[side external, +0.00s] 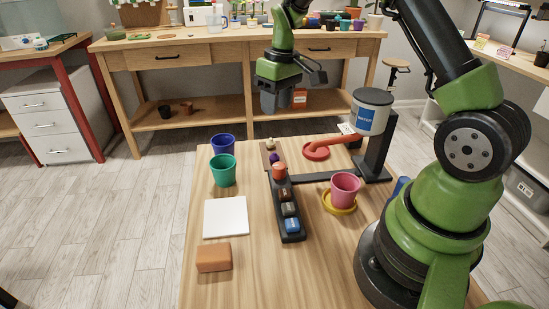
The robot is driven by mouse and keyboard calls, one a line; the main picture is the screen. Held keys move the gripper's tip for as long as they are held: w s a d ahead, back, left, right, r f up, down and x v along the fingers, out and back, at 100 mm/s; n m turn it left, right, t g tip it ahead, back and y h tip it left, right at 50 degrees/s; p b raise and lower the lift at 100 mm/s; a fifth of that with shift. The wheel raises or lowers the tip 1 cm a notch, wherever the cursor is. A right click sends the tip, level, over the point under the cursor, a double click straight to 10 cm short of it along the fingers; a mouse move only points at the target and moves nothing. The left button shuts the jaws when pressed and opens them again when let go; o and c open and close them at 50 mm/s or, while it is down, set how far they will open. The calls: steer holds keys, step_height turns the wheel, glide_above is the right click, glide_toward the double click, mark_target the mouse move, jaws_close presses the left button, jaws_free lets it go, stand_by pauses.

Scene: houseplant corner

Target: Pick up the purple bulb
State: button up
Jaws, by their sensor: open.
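The small purple bulb (274,158) sits near the far end of the table, on or beside a narrow brown tray (265,152). A pale bulb (270,143) is just behind it. My gripper (269,108) points down, raised above and behind the bulbs, apart from them. It looks empty, and its fingers are small and dark in this view. An orange-red piece (279,172) stands right in front of the purple bulb and may hide part of it.
A dark rack (293,239) holds several small blocks. Blue (222,144) and green (222,170) pots stand left. A white tile (226,217) and a brown block (214,257) lie front left. A pink pot (345,188) and a water dispenser (372,112) stand right.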

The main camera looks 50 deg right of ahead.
glide_above(275, 153)
steer(key=d, duration=0.1)
steer(key=shift+g, duration=0.4)
steer(key=f, duration=0.8)
steer(key=shift+s+f, duration=0.2)
steer(key=shift+f, duration=0.1)
steer(key=shift+w+a+f, duration=0.1)
steer(key=shift+a+f, duration=0.05)
steer(key=shift+f, duration=0.85)
steer(key=shift+w+a+f, duration=0.1)
steer(key=shift+f, duration=0.95)
steer(key=shift+w+a+f, duration=0.1)
steer(key=shift+a+f, duration=0.05)
steer(key=shift+f, duration=0.85)
steer(key=c, duration=0.7)
